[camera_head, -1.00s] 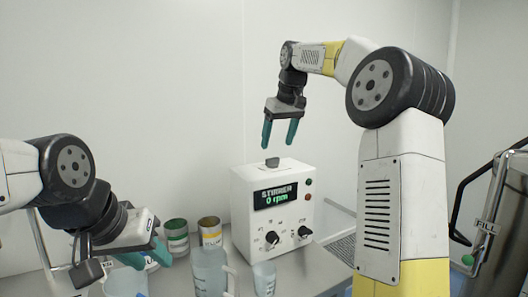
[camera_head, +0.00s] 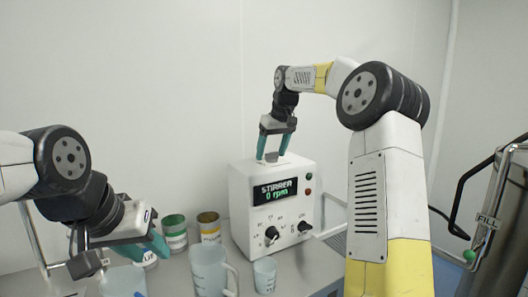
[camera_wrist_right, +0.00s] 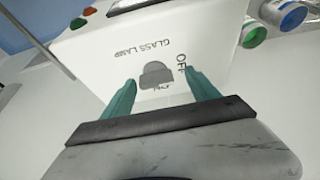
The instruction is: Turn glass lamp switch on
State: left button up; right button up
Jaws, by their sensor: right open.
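The glass lamp switch (camera_wrist_right: 156,76) is a dark grey knob on top of the white stirrer box (camera_head: 242,205). In the right wrist view the words "GLASS LAMP" and "OFF" are printed beside it. My right gripper (camera_head: 272,158) is open above the box top. Its two teal fingers (camera_wrist_right: 160,88) stand apart on either side of the switch in the right wrist view. I cannot tell whether they touch it. My left gripper (camera_head: 160,246) is at the lower left, over the containers, away from the switch; its opening is unclear.
The box front has a "STIRRER 0 rpm" display (camera_head: 275,190) and knobs. A metal vessel (camera_head: 503,220) stands at the right.

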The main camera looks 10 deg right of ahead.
jog(key=c, duration=1.4)
jog(key=shift+o, duration=0.2)
jog(key=shift+a, duration=0.1)
